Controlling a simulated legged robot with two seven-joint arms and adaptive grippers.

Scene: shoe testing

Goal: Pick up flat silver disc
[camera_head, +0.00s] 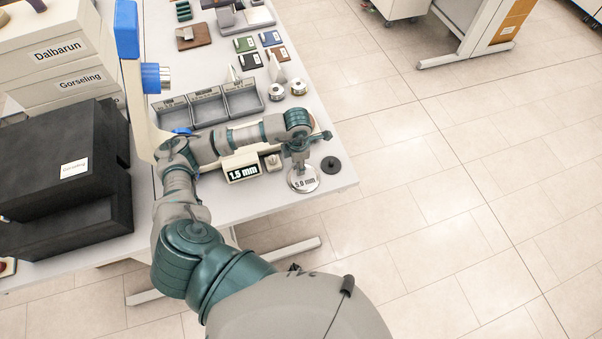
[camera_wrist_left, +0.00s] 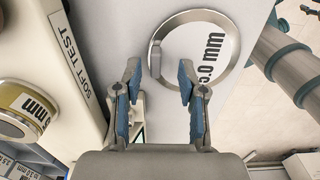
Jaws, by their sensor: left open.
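The flat silver disc (camera_head: 303,184), labelled "5.0 mm", lies near the front right corner of the white table (camera_head: 338,183). My left gripper (camera_head: 299,166) is above the disc and covers part of its far side in the head view. In the left wrist view the disc (camera_wrist_left: 232,52) shows a shiny rim and pale face, with a small grey upright piece at its left edge. My left gripper (camera_wrist_left: 160,76) is open there, with nothing between its fingers; the left edge of the disc shows between and beyond the fingertips. My right gripper is in neither view.
Grey bins (camera_head: 207,107) and two small round weights (camera_head: 276,92) are farther back. The table's right edge is close.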

